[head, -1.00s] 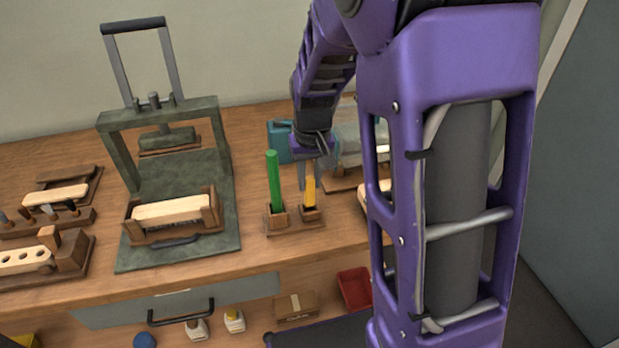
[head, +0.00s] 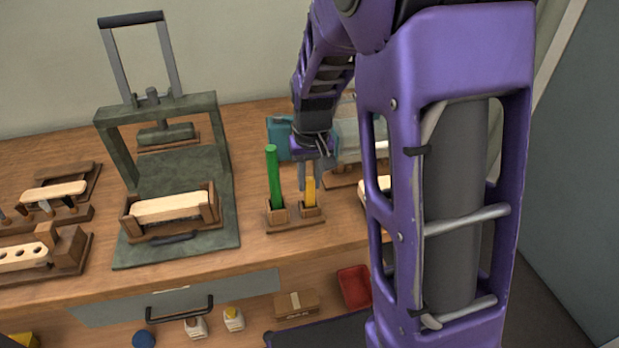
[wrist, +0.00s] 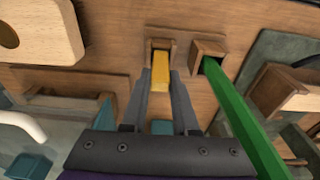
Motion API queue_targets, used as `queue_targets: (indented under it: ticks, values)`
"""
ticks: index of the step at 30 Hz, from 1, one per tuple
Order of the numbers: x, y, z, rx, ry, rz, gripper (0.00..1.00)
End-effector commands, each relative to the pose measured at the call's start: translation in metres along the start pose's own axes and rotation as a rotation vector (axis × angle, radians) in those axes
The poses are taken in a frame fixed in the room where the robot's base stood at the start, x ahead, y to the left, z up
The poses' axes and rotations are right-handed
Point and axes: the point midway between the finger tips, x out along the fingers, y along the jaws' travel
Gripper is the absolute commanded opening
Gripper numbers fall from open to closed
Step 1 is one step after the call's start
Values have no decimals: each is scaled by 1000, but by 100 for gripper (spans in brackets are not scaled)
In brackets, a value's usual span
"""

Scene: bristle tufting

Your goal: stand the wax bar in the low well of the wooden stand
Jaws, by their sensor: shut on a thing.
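The yellow wax bar (head: 310,190) stands upright in the right-hand, low well of the wooden stand (head: 296,226). In the wrist view the wax bar (wrist: 160,72) runs down into the square opening of that well (wrist: 161,45). My gripper (head: 318,182) is above the stand, shut on the upper part of the wax bar; its two fingers (wrist: 160,85) lie on either side of it. A tall green bar (head: 273,178) stands in the left-hand well. The bottom of the wax bar is hidden inside the well.
The green bar (wrist: 240,120) rises close beside my gripper. A dark green press (head: 165,185) with a wooden block (head: 167,207) stands to the left. Wooden racks with brush bodies (head: 52,192) lie farther left. A teal box (head: 279,137) is behind the stand.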

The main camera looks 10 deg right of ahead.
Motion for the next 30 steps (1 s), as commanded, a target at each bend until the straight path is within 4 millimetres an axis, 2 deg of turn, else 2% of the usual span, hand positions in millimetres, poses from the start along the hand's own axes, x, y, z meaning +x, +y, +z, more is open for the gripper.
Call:
queue_targets:
  ticks: [15,30]
  values:
    - [16,0,2,0,-1,0,0]
    - [17,0,2,0,0,0,0]
